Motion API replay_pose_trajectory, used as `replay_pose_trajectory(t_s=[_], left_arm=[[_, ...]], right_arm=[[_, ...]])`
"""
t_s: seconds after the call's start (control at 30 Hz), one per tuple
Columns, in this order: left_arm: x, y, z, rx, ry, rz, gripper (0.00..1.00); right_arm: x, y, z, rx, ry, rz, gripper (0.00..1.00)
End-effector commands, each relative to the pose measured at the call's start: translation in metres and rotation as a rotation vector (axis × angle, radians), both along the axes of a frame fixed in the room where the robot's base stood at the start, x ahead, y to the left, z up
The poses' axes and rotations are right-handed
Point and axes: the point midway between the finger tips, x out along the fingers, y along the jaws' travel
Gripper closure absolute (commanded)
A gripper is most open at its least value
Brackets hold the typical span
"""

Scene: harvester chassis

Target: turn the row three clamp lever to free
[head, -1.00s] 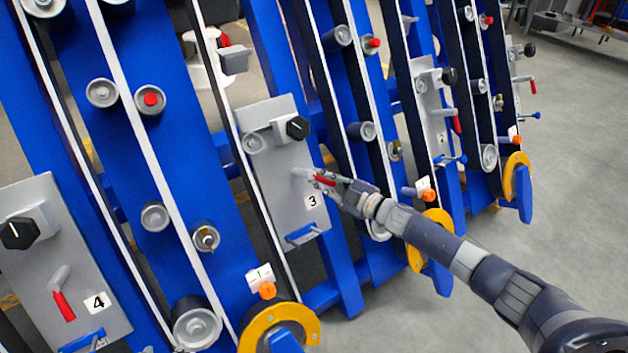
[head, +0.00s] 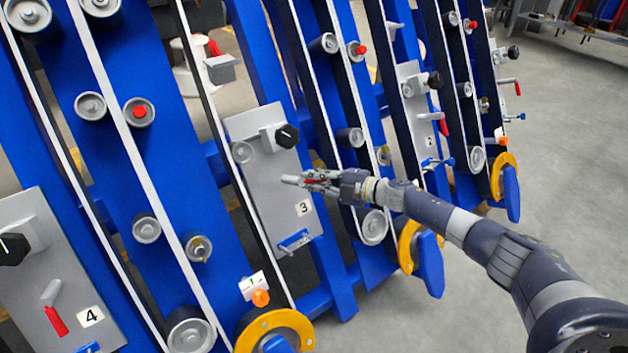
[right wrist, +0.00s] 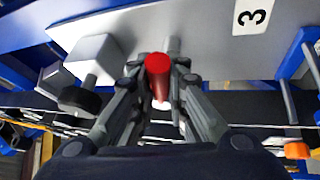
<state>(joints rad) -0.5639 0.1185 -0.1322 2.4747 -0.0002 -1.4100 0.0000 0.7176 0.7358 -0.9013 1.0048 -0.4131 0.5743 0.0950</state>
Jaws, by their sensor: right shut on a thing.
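The row three panel (head: 262,150) is a grey plate marked 3 in the middle of the head view. Its clamp lever (head: 290,180) has a grey root and a red grip, and points to the right across the plate. My right gripper (head: 318,180) is shut around the red grip, reaching in from the right. In the right wrist view, the round red grip end (right wrist: 158,66) sits between the two fingers of my right gripper (right wrist: 160,78). The fingers partly hide the grip in the head view. My left gripper is not in view.
On the same plate, a black knob (head: 287,136) is above the lever and a blue handle (head: 295,241) below. Panel 4 (head: 35,215) at left has its red lever (head: 55,319) hanging down. Panel 2 (head: 420,112) stands to the right. Grey floor (head: 560,150) is open at right.

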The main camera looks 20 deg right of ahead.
Motion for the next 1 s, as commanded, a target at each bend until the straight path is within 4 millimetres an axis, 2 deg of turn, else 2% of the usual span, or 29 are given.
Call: replay_pose_trajectory(t_s=[0.27, 0.3, 0.37, 0.77, 0.87, 1.0], left_arm=[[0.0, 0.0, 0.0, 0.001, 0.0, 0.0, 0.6], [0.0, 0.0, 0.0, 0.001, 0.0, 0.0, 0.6], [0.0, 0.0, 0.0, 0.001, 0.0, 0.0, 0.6], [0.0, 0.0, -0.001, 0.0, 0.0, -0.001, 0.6], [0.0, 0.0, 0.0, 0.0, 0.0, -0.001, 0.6], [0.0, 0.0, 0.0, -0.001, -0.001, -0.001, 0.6]], right_arm=[[-0.001, 0.001, -0.002, -0.001, 0.002, 0.002, 1.0], [-0.001, 0.001, -0.002, -0.001, 0.002, 0.002, 0.8], [-0.001, 0.001, -0.002, -0.001, 0.002, 0.002, 0.66], [-0.003, -0.003, 0.0, 0.0, 0.001, 0.0, 0.65], [-0.011, -0.011, 0.002, -0.001, 0.002, -0.002, 0.65], [-0.032, -0.028, 0.006, -0.002, 0.003, -0.001, 0.65]])
